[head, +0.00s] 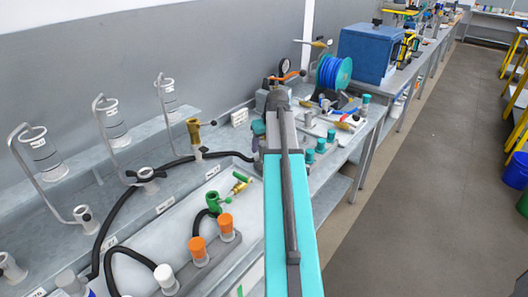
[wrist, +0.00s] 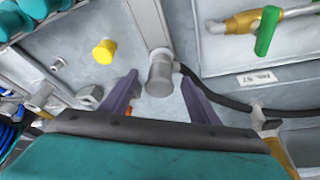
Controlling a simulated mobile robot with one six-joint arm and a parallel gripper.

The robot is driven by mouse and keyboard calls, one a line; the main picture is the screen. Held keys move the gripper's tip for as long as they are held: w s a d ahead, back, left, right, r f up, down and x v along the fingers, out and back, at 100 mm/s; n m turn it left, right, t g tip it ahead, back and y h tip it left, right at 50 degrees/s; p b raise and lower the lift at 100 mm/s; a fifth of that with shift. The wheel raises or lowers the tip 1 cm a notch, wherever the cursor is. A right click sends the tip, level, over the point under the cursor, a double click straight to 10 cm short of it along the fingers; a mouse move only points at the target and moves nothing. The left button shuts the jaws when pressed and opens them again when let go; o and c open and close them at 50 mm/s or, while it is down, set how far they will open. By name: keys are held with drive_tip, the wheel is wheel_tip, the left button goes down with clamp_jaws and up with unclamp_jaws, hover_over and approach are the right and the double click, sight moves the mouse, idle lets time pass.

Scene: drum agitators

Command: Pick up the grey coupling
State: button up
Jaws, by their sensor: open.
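A short grey cylinder (wrist: 160,80), which looks like the grey coupling, shows in the middle of the wrist view at the end of a pale grey bar (wrist: 146,22). My gripper (wrist: 158,72) is open, with one dark finger on each side of the cylinder. Gaps show between the cylinder and both fingers, so neither appears to touch it. I cannot tell how far the fingertips are above the surface. In the head view my arm covers this spot, and I cannot make out the coupling or the fingers there.
A black hose (wrist: 225,100) runs right from beside the cylinder. A yellow knob (wrist: 104,52) stands to its left, and a green-handled valve (wrist: 267,30) is at upper right.

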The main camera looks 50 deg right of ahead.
drive_tip(key=shift+x, duration=1.25)
clamp_jaws()
drive_tip(key=shift+r, duration=0.2)
drive_tip(key=shift+r+b, duration=0.5)
drive_tip(key=shift+r, duration=1.1)
drive_tip(key=s+a+r+b, duration=0.1)
drive_tip(key=s+a+b, duration=0.1)
drive_tip(key=s, duration=1.3)
drive_tip(key=shift+s+a+r+b, duration=0.25)
drive_tip(key=shift+s+a+b, duration=0.15)
drive_tip(key=shift+b, duration=0.2)
